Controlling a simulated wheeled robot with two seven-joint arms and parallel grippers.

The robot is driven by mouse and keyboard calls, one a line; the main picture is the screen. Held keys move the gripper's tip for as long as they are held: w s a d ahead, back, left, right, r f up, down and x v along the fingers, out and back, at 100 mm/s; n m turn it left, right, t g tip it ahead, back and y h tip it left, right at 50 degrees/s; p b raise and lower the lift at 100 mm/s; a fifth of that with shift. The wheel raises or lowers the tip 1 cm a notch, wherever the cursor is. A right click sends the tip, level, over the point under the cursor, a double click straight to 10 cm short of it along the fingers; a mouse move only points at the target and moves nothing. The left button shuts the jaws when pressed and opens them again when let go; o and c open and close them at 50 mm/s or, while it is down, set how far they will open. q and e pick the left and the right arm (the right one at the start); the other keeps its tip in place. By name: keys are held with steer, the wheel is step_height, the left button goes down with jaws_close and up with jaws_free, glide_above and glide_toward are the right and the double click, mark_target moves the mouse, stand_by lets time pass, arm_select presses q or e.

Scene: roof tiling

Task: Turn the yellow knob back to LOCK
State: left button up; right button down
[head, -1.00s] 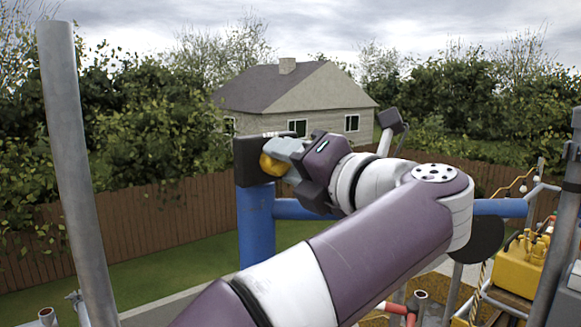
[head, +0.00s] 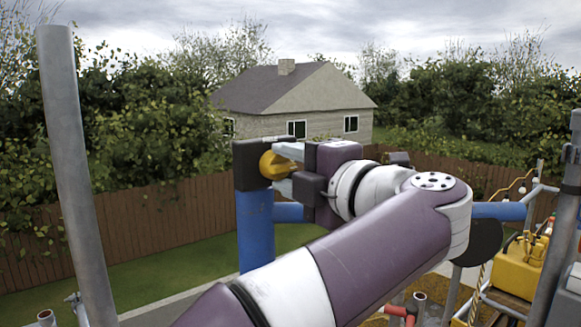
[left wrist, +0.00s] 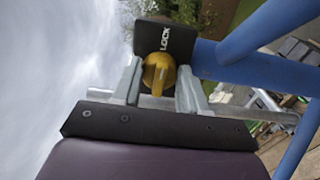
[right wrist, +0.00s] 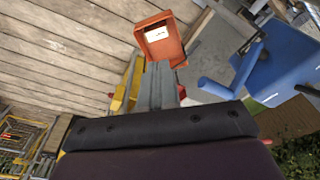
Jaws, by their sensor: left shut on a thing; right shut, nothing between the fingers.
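The yellow knob (head: 276,165) sits on a dark plate (head: 246,164) at the top of a blue post. My left gripper (head: 284,169) is shut on the knob, one finger above it and one below in the head view. In the left wrist view the knob (left wrist: 158,74) lies between the two grey fingers, and the word LOCK shows on the dark plate (left wrist: 178,42) beyond it. The knob's exact pointing is hard to tell. My right gripper (right wrist: 160,68) is shut and empty in the right wrist view, outside the head view.
An orange-red box with a white label (right wrist: 160,38) is just beyond my right fingertips. A blue rail (head: 497,210) runs right from the post behind my left arm. A grey pole (head: 75,160) stands at left. Yellow equipment (head: 515,265) is at right.

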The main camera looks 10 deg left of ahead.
stand_by(0.4)
arm_select(q)
steer(key=o, duration=1)
steer(key=shift+a, duration=0.1)
steer(key=shift+s+d+f, duration=0.1)
steer(key=shift+s+d, duration=0.05)
steer(key=shift+d, duration=0.15)
steer(key=b+v, duration=0.3)
steer(key=v, duration=0.9)
steer(key=shift+s, duration=0.1)
